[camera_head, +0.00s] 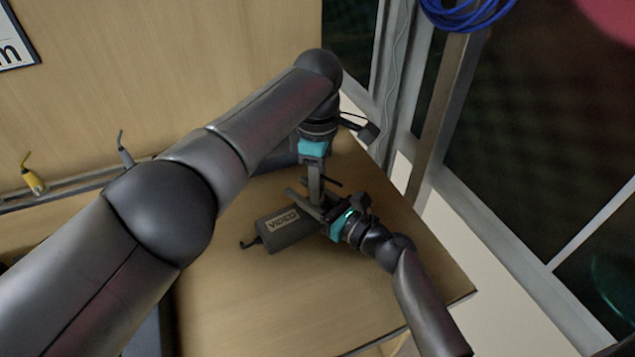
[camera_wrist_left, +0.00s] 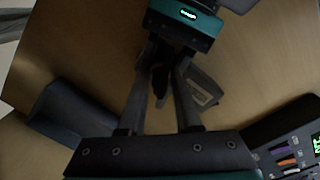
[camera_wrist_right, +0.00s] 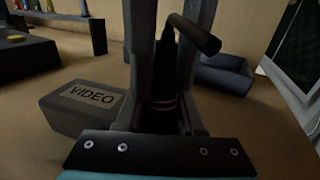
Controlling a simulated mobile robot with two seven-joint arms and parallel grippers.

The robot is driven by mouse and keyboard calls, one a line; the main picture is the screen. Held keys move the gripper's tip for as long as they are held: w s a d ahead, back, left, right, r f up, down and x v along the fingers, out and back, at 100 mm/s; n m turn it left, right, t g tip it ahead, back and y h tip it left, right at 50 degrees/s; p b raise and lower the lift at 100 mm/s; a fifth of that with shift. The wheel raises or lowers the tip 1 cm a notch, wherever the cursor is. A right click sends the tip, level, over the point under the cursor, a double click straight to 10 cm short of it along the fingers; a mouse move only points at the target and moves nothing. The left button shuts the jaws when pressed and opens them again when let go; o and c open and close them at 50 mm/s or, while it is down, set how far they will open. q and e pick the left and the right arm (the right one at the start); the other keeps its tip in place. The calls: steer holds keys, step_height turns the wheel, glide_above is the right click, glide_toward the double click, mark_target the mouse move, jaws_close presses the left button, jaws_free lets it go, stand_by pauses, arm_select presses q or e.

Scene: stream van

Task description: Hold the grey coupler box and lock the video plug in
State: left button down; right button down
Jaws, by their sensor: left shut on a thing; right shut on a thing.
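The grey coupler box (camera_head: 287,229), labelled VIDEO, lies on the table; its label faces up in the right wrist view (camera_wrist_right: 83,106). A dark upright piece with a crossbar (camera_wrist_right: 198,33), which I take for the video plug, stands beside it. A thin pink ring shows low on it. My left gripper (camera_head: 317,200) reaches down from above, shut at the plug's upper part. My right gripper (camera_head: 305,203) comes in low from the right, shut beside the box.
A yellow piece (camera_head: 33,182) and a grey piece (camera_head: 125,152) stand on a rail at the back left. A control panel (camera_wrist_left: 290,150) lies near the left gripper.

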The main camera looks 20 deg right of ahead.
arm_select(q)
steer(key=shift+n, duration=0.5)
steer(key=shift+n, duration=1.5)
steer(key=c, duration=0.5)
jaws_free()
steer(key=shift+r, duration=0.1)
step_height(320, 180, up, 12)
steer(key=shift+f, duration=0.1)
arm_select(e)
steer(key=shift+c, duration=2.2)
jaws_free()
